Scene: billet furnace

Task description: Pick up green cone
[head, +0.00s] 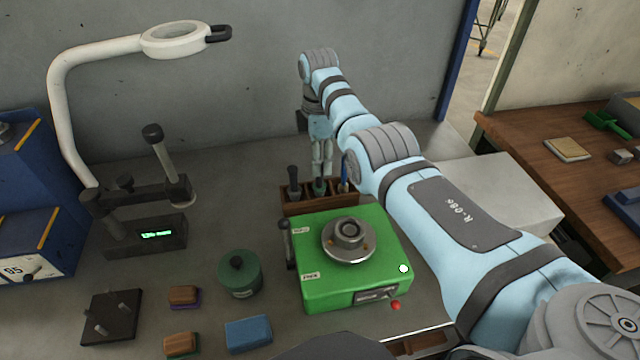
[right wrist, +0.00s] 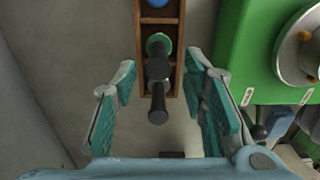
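The green cone (right wrist: 158,42) appears to be the green-collared piece with a black handle, standing in the middle of a narrow wooden rack (head: 290,207). In the head view its green part (head: 319,186) shows low in the rack, partly covered by my right gripper (head: 321,172). In the right wrist view the fingers of my right gripper (right wrist: 162,75) are spread apart. The black handle (right wrist: 158,95) lies between them in the picture; I see no contact with either finger. My left gripper is in neither view.
The rack also holds a dark-handled tool (head: 293,178) and a blue one (head: 345,172). A green box fixture (head: 320,260) stands just in front. A lamp (head: 60,110) and dark stand (head: 145,237) are at left; a wall is behind.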

